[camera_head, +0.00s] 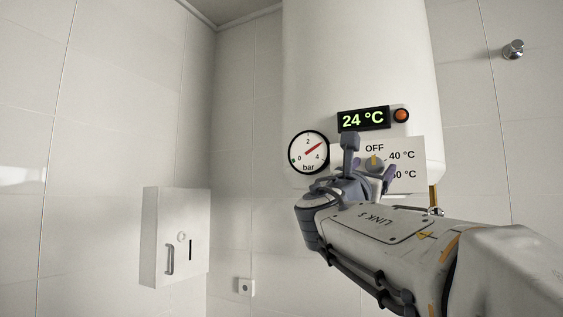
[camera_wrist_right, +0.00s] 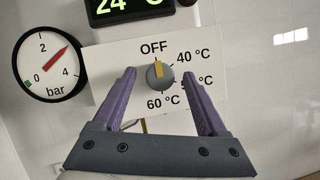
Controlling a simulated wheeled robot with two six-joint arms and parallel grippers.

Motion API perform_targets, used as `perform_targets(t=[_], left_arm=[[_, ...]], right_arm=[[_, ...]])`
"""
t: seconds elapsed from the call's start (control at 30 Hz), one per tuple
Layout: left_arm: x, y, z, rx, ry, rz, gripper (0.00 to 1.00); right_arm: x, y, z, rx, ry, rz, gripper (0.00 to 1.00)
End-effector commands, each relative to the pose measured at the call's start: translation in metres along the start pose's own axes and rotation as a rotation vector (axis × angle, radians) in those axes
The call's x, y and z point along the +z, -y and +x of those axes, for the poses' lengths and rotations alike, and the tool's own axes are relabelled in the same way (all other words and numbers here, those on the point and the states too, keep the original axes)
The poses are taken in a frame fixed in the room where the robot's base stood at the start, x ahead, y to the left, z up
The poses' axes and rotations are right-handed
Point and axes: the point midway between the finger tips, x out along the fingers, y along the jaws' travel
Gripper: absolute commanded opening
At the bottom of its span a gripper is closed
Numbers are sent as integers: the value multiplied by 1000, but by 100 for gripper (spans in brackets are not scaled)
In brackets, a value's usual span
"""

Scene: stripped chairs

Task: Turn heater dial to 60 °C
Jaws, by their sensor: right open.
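The heater (camera_head: 362,60) is a large white cylinder on the wall. Its dial (camera_wrist_right: 159,75) is a round grey knob with a yellow pointer, and the pointer stands up at OFF. The label plate (camera_wrist_right: 104,72) around it also reads 40 °C and 60 °C; a mark between them is partly hidden by a finger. The dial also shows in the head view (camera_head: 374,163). My right gripper (camera_wrist_right: 162,80) is open, its two purple fingers on either side of the dial; I cannot tell whether they touch it. My left gripper is not in view.
The display (camera_head: 363,119) reads 24 °C, beside an orange lamp (camera_head: 401,115). A bar gauge (camera_head: 309,152) sits left of the plate, close to my gripper. A white wall box (camera_head: 176,237) hangs at lower left. A metal knob (camera_head: 513,49) is on the right wall.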

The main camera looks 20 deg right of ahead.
Motion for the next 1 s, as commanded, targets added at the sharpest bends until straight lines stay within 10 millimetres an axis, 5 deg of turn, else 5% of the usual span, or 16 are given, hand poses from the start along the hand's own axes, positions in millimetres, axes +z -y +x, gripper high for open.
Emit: perform_targets(t=[0.27,0.4,0.47,1.0], left_arm=[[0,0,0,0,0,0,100],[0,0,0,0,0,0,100],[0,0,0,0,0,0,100],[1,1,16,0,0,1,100]], right_arm=[[-1,0,1,0,-1,0,71],[-1,0,1,0,-1,0,18],[-1,0,1,0,-1,0,0],[-4,-2,0,-59,-7,144,0]])
